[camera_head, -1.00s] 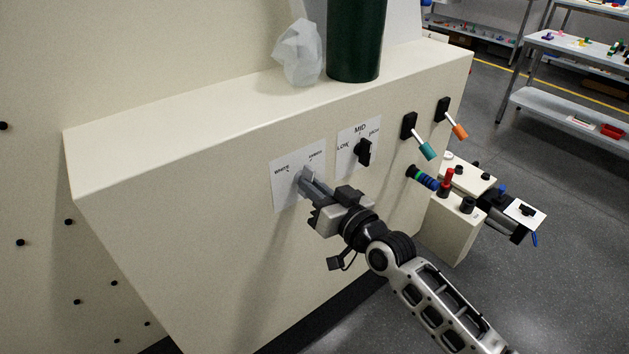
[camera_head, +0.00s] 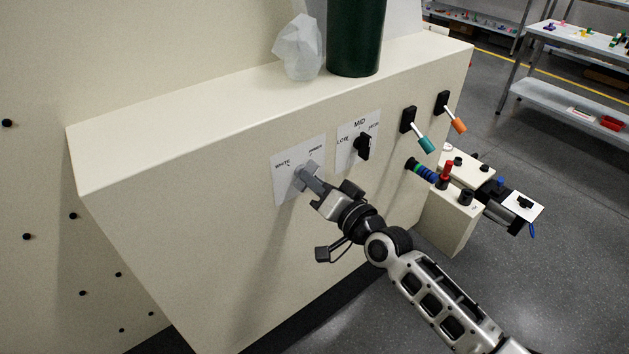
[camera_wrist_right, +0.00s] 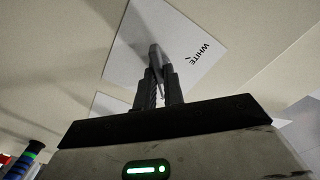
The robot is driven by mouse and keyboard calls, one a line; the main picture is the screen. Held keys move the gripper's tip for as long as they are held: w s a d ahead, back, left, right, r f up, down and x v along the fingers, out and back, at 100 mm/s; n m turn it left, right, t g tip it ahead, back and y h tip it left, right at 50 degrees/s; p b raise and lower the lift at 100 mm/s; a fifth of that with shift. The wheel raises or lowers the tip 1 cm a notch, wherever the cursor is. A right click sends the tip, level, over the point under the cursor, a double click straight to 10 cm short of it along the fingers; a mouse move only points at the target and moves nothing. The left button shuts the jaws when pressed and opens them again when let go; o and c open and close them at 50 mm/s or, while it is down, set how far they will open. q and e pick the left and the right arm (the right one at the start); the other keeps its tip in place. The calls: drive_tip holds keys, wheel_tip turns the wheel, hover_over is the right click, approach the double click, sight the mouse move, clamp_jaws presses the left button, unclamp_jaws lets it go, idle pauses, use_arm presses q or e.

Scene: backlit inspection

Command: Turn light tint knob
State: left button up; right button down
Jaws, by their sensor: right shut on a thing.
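The light tint knob is on a white plate (camera_head: 284,187) marked WHITE at left and AMBER at upper right, on the cream panel's front. In the head view the knob is mostly hidden by my right gripper (camera_head: 306,176). The right gripper is shut on the knob, its fingers reaching the plate from the lower right. In the right wrist view the closed fingers (camera_wrist_right: 160,82) surround a grey knob (camera_wrist_right: 154,57) in front of the plate, with the word WHITE to the right. My left gripper is not in view.
To the right are a black knob (camera_head: 362,146) marked LOW, MID and HIGH, a teal-tipped lever (camera_head: 426,144) and an orange-tipped lever (camera_head: 458,125). A dark green cylinder (camera_head: 355,38) and a crumpled whitish object (camera_head: 298,48) stand on the ledge. Shelving stands far right.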

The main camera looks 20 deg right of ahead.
drive_tip(key=c, duration=1.5)
unclamp_jaws()
drive_tip(key=b+v, duration=0.1)
drive_tip(key=v, duration=1.5)
drive_tip(key=s+a+f+n+g+h, duration=0.1)
drive_tip(key=s+a+f+n+g, duration=0.2)
drive_tip(key=f, duration=0.5)
drive_tip(key=s+a+f+n+g+h, duration=0.2)
drive_tip(key=s+a+f+n+g, duration=0.1)
drive_tip(key=f, duration=0.5)
drive_tip(key=s+a+n, duration=0.1)
drive_tip(key=s, duration=0.1)
drive_tip(key=shift+s+n+g, duration=0.3)
drive_tip(key=shift+s+n, duration=0.05)
drive_tip(key=shift+n, duration=0.05)
